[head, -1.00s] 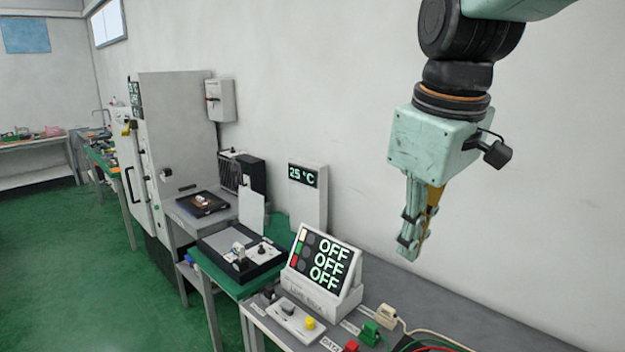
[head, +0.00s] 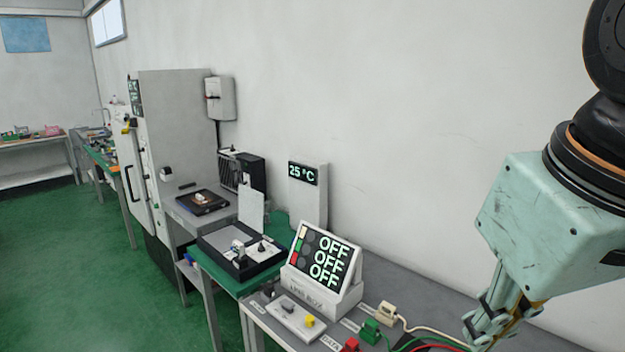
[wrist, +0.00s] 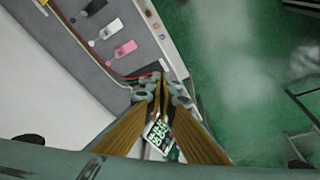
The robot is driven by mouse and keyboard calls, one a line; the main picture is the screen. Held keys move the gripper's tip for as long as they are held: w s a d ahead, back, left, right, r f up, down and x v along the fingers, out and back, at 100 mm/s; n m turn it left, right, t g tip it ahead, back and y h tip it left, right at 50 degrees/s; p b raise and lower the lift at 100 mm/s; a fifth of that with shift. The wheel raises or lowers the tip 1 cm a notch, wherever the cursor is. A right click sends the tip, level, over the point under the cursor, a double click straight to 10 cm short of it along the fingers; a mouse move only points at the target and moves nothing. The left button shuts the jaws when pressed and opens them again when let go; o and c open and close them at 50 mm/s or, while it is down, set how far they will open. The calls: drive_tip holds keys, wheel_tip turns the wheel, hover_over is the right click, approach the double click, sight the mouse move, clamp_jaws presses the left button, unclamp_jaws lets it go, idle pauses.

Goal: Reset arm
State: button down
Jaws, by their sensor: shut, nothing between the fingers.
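My gripper (head: 487,333) hangs in the lower right of the head view, above the right end of the grey bench. Its fingertips are close to the picture's bottom edge. In the wrist view the fingers of my gripper (wrist: 160,88) come together at the tips, shut with nothing between them. The gripper is apart from the bench and its fixtures.
The grey bench (head: 417,297) carries a panel reading OFF (head: 322,262), a switch box with a yellow knob (head: 310,321) and green (head: 371,331), red and cream plugs with cables. Behind stand a 25 °C display (head: 306,175) and a tall grey cabinet (head: 180,110). The green floor is open at left.

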drive_tip(key=shift+m, duration=0.9)
drive_tip(key=shift+s+d+f, duration=0.1)
drive_tip(key=shift+s+f, duration=0.25)
drive_tip(key=shift+s, duration=0.45)
drive_tip(key=shift+s+d+f, duration=0.1)
drive_tip(key=shift+s+f, duration=0.25)
drive_tip(key=shift+s, duration=0.4)
drive_tip(key=shift+s+d+f, duration=0.1)
drive_tip(key=shift+s+f, duration=0.25)
drive_tip(key=shift+s, duration=0.45)
